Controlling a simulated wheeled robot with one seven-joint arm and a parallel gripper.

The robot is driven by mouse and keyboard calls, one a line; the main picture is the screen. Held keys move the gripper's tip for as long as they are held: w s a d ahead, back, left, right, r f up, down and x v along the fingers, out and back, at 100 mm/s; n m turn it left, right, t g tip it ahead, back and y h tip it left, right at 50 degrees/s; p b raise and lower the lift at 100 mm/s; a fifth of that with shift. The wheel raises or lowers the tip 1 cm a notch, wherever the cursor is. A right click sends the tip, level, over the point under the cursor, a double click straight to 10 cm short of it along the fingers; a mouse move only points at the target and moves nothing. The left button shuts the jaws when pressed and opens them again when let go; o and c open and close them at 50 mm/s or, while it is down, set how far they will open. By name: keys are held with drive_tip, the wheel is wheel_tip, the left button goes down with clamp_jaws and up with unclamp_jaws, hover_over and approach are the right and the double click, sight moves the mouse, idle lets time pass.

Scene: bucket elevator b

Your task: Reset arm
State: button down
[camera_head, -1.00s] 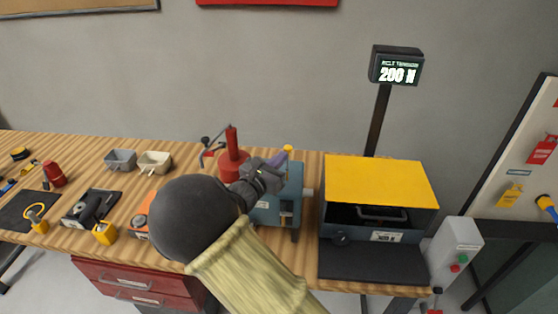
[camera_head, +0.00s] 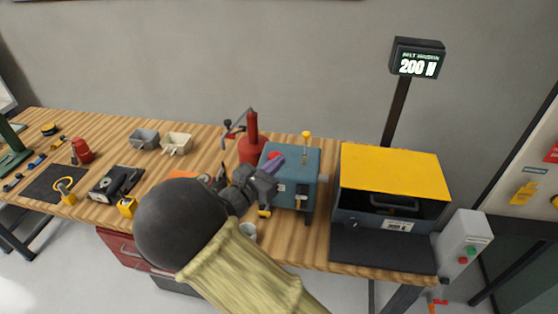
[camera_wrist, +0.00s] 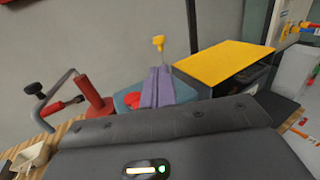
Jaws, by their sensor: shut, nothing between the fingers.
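My arm reaches up from the bottom of the head view over the front of the wooden bench. My gripper (camera_head: 274,162) is in front of the left side of a blue-grey machine (camera_head: 305,192) with a yellow-knobbed lever (camera_head: 306,136). In the wrist view, the two purple fingers of my gripper (camera_wrist: 157,82) lie side by side, closed together, with nothing between them. The blue machine and a red button (camera_wrist: 132,100) show behind them. I cannot tell from these views whether the fingertips touch the machine.
A red cylindrical tool with a crank (camera_head: 252,140) stands just behind my gripper. A yellow-topped box (camera_head: 395,172) is to the right, below a post display (camera_head: 417,62) reading 200 N. Two small bins (camera_head: 176,144) sit left. Open bench shows at the back left.

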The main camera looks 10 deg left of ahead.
idle(0.3)
drive_tip(key=s+d+f+m+g, duration=0.3)
drive_tip(key=d+m+g, duration=0.25)
drive_tip(key=d, duration=0.35)
drive_tip(key=s+d+f+m+g, duration=0.3)
drive_tip(key=d+m+g, duration=0.25)
drive_tip(key=d, duration=0.35)
drive_tip(key=s+d+m+g+y, duration=0.1)
drive_tip(key=s+d+m+y, duration=0.2)
drive_tip(key=s+m, duration=0.3)
drive_tip(key=s+d+r+m+g+y, duration=0.1)
drive_tip(key=s+d+m+y, duration=0.2)
drive_tip(key=m, duration=1)
drive_tip(key=s+y, duration=0.3)
drive_tip(key=s, duration=0.1)
drive_tip(key=shift+r, duration=0.15)
drive_tip(key=shift+s, duration=0.1)
